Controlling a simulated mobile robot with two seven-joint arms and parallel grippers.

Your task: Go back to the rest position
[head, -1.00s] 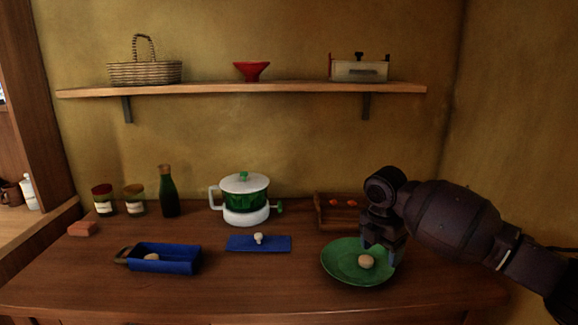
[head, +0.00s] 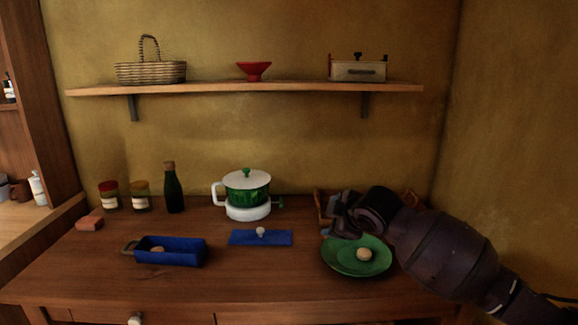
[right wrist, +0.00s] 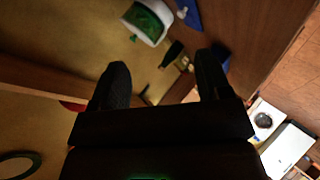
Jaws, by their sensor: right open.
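My right gripper (head: 338,215) is open above the back edge of the green plate (head: 345,266), in front of the wooden crate. Its two dark fingers are apart and empty in the right wrist view (right wrist: 163,85). A round tan item (head: 364,254) lies on the green plate, clear of the fingers. The green and white pot (head: 246,184) stands left of the gripper on a white base; it also shows in the right wrist view (right wrist: 148,22). My left gripper is in neither view.
A dark bottle (head: 174,190) and jars (head: 140,196) stand behind. A wooden crate (head: 322,207) is partly hidden by my gripper. A shelf (head: 245,88) hangs above.

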